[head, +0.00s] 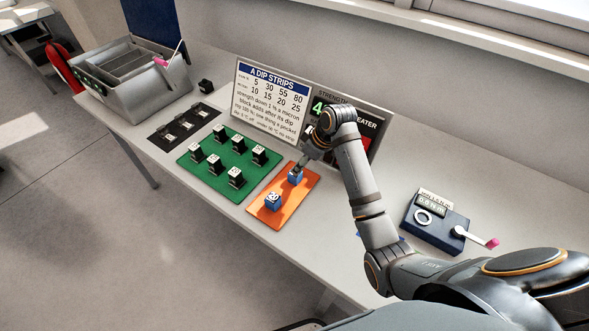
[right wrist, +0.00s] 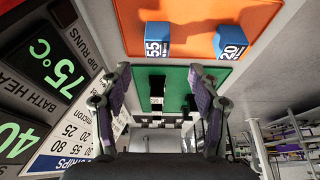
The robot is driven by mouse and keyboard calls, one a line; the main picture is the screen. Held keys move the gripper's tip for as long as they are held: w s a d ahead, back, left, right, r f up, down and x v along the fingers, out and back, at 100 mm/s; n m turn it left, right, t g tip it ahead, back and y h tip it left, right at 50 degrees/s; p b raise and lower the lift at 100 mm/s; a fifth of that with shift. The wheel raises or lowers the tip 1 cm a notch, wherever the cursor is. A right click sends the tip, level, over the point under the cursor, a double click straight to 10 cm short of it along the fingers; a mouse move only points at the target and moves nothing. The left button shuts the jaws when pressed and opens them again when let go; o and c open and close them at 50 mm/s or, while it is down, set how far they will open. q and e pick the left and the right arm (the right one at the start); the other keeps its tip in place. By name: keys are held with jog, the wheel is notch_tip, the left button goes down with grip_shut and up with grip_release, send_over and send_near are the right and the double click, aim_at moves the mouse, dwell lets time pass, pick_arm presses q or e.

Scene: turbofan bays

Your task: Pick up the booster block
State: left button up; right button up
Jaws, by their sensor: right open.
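Two blue blocks stand apart on the orange mat (head: 286,209). One marked 20 (head: 273,201) is near the mat's front; the other (head: 295,178) is farther back and partly hidden by my right gripper (head: 299,168). In the right wrist view, the blocks read 55 (right wrist: 157,41) and 20 (right wrist: 231,42). No label names either as the booster block. My right gripper (right wrist: 160,78) is open and empty, its fingers spread, close to the block marked 55. I cannot tell whether it touches that block. My left gripper is not in view.
A green mat (head: 215,172) with several black-and-white pieces lies left of the orange mat. A black tray (head: 183,129) and grey metal bath (head: 140,80) stand farther left. A sign (head: 262,100) stands behind. A dark blue device (head: 436,222) with a lever sits right.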

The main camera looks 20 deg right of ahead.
jog(key=x, duration=0.4)
jog(key=shift+w+d+f, duration=0.2)
jog(key=shift+d+f, duration=0.05)
jog(key=shift+f, duration=0.05)
jog(key=shift+w+a+f+p, duration=0.15)
jog(key=shift+a+f+p, duration=0.1)
jog(key=shift+f+p, duration=0.3)
jog(key=x, duration=0.3)
jog(key=shift+f+p, duration=0.2)
jog(key=shift+p, duration=0.2)
jog(key=shift+w+f, duration=0.15)
jog(key=shift+f, duration=0.05)
jog(key=shift+r, duration=0.1)
jog(key=c, duration=0.5)
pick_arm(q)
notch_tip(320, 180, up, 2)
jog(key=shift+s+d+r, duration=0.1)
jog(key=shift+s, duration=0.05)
pick_arm(e)
jog(key=c, duration=0.8)
